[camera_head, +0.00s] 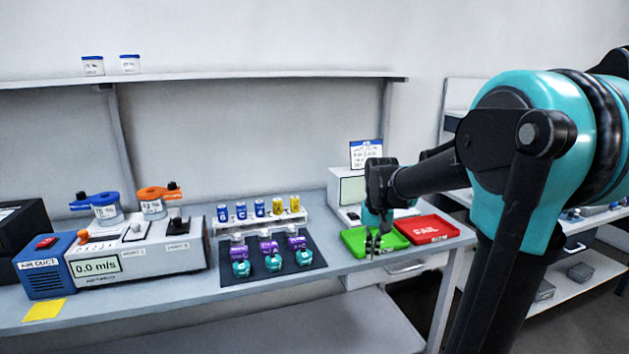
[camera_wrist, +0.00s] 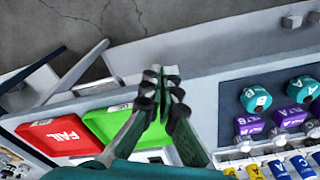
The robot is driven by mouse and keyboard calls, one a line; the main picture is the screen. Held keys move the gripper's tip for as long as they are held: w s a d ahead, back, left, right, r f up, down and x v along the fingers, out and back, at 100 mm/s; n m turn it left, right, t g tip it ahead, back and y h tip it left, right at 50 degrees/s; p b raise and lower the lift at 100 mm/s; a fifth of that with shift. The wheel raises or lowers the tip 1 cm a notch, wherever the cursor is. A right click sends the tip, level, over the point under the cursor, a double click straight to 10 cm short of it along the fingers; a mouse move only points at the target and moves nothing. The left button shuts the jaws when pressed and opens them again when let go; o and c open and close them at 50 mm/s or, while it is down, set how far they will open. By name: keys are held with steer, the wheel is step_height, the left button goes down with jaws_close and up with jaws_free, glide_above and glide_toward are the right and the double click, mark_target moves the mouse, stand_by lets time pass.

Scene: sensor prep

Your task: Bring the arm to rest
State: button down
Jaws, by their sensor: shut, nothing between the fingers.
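My gripper (camera_head: 373,243) hangs from my teal and black arm on the right, in front of the green tray (camera_head: 354,239). Its fingers are shut with nothing between them. In the wrist view my gripper (camera_wrist: 163,78) points at the bench edge beside the green tray (camera_wrist: 104,124), and the fingers cover part of that tray. I cannot tell how high the fingertips are above the bench.
A red FAIL tray (camera_head: 427,229) sits right of the green tray. A dark mat (camera_head: 288,273) with teal and purple sensors lies left, before a white rack (camera_head: 262,223). A meter box (camera_head: 150,255) and AIR DUCT box (camera_head: 47,270) stand further left.

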steer(key=s+d+f+n+t, duration=0.1)
steer(key=s+f, duration=0.5)
steer(key=s, duration=0.2)
steer(key=s+d+f+t, duration=0.1)
steer(key=s+f+t, duration=0.1)
steer(key=s+f, duration=0.5)
steer(key=shift+s+d+n, duration=0.35)
steer(key=shift+s+n, duration=0.05)
steer(key=shift+s, duration=0.7)
